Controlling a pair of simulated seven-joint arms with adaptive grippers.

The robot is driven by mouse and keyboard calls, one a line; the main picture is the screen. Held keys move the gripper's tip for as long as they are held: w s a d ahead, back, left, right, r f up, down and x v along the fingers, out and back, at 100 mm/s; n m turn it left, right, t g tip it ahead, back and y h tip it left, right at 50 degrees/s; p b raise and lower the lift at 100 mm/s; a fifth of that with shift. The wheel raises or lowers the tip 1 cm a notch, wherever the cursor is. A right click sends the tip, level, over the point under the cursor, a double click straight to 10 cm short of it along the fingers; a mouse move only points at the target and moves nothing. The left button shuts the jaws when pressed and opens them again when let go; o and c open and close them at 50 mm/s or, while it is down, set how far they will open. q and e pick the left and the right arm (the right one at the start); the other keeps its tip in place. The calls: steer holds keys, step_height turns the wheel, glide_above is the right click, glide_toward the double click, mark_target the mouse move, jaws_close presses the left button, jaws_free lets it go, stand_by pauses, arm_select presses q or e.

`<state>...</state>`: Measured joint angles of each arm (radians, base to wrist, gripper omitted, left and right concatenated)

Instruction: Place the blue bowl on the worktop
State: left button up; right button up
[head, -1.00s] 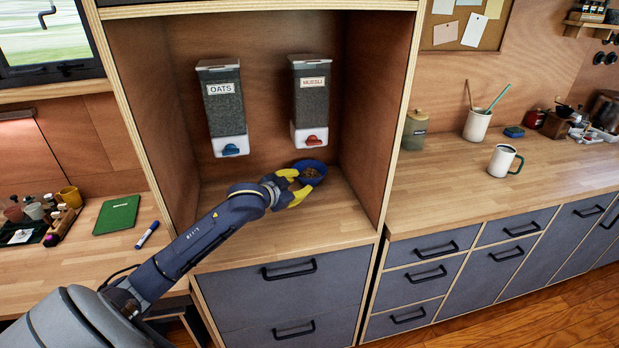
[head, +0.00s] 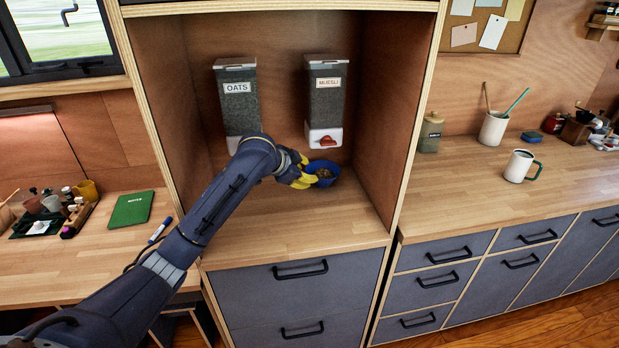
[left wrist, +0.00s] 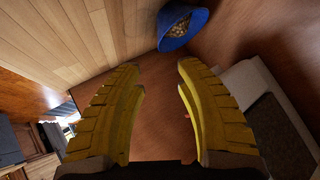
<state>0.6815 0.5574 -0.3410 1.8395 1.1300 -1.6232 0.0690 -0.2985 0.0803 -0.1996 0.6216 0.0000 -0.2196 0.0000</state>
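The blue bowl (head: 333,180) holds brown food and stands on the wooden floor of the alcove, below the muesli dispenser (head: 325,100). It also shows at the top of the left wrist view (left wrist: 184,40), beyond the fingertips. My left gripper (head: 302,174) is just left of the bowl, with its yellow fingers close to the rim in the head view. In the left wrist view its two fingers (left wrist: 160,80) stand apart with nothing between them. The wooden worktop (head: 465,190) runs along the right, outside the alcove. My right gripper is not in view.
The alcove's right wall (head: 385,120) stands between the bowl and the right worktop. A white mug (head: 518,166), a utensil cup (head: 493,129) and a jar (head: 430,133) stand there; its front left is clear. The oats dispenser (head: 237,95) hangs behind my left arm.

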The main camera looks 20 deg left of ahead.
mark_target(330, 181)
arm_select(q)
steer(key=x, duration=1.7)
steer(key=shift+w+d, duration=0.2)
steer(key=shift+d, duration=0.05)
steer(key=shift+c, duration=0.3)
steer(key=shift+r, duration=0.1)
jaws_close()
